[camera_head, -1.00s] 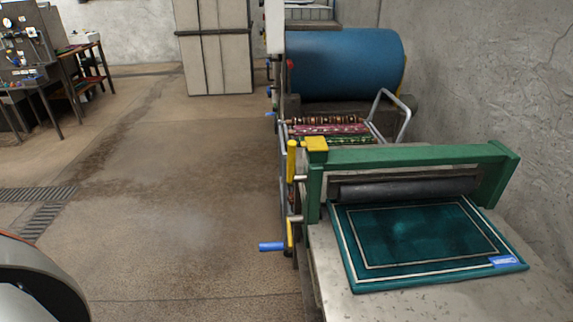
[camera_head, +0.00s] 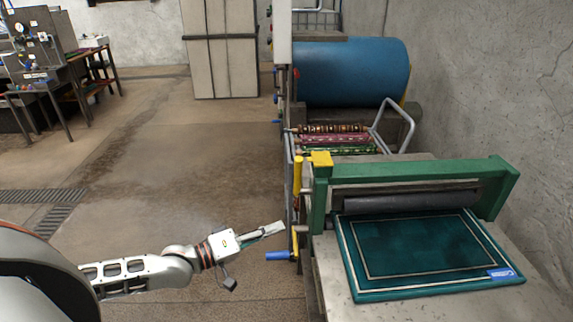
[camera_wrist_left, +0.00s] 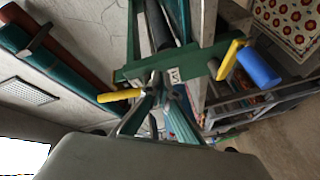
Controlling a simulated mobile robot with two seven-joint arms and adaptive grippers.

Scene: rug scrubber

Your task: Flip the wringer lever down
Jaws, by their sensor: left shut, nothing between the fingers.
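The wringer (camera_head: 420,171) is a green frame with a dark roller. A yellow lever (camera_head: 297,178) stands upright at its left end. A blue-handled crank (camera_head: 277,256) sticks out to the left below it; the wrist view shows this blue handle (camera_wrist_left: 259,68) at right. A yellow handle, apparently the lever (camera_wrist_left: 119,95), lies left of the fingers there. My left gripper (camera_head: 282,227) is shut and empty, just left of the wringer's end, below the lever and slightly above the blue handle. Contact cannot be told. It also shows in the wrist view (camera_wrist_left: 156,88). My right gripper is out of view.
A teal bordered rug (camera_head: 415,246) lies on the bench before the roller. Rolled rugs (camera_head: 333,139) and a large blue drum (camera_head: 352,73) are behind the wringer. A concrete wall bounds the right. Open floor (camera_head: 180,180) lies to the left.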

